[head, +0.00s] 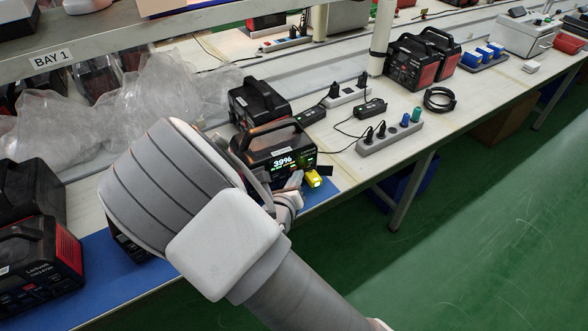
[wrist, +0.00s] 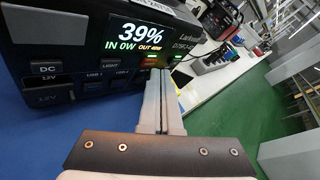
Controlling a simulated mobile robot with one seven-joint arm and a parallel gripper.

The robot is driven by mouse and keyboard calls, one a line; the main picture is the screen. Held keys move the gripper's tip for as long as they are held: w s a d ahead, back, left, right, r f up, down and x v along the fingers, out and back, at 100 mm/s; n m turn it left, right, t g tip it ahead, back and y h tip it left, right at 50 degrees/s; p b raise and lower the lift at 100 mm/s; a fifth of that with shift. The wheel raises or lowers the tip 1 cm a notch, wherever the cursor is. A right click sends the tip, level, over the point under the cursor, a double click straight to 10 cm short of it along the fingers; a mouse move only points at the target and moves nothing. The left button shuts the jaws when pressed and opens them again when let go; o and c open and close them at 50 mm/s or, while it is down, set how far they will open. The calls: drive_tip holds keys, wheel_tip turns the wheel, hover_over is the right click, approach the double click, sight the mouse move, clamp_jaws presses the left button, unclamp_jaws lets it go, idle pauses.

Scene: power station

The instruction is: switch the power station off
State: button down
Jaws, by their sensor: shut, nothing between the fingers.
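The black power station (head: 270,150) stands on the bench with its screen lit at 39%. It also shows in the wrist view (wrist: 60,30), where the screen (wrist: 138,37) reads IN 0W and an OUT figure in orange that is hard to read. DC, LIGHT and USB labels sit on its front at left, and a small green light glows under the screen. My gripper (wrist: 160,78) is shut and empty, its fingertips close to the front panel just below the screen's right side. I cannot tell whether they touch. The fingers hide part of the panel. In the head view my gripper (head: 295,181) is partly hidden by my arm.
A yellow plug-like piece (head: 314,178) is at the station's lower right front. Another black station (head: 258,102) stands behind. Plastic wrap (head: 150,95) and more stations (head: 40,250) are at left.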

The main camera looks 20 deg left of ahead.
drive_tip(key=shift+w+a, duration=0.25)
drive_tip(key=shift+a, duration=0.05)
idle(0.5)
drive_tip(key=shift+s+d, duration=0.55)
drive_tip(key=shift+d, duration=0.05)
drive_tip(key=s+d, duration=0.4)
drive_tip(key=shift+s+p, duration=0.15)
drive_tip(key=shift+p, duration=0.2)
idle(0.4)
drive_tip(key=shift+d, duration=0.1)
idle(0.4)
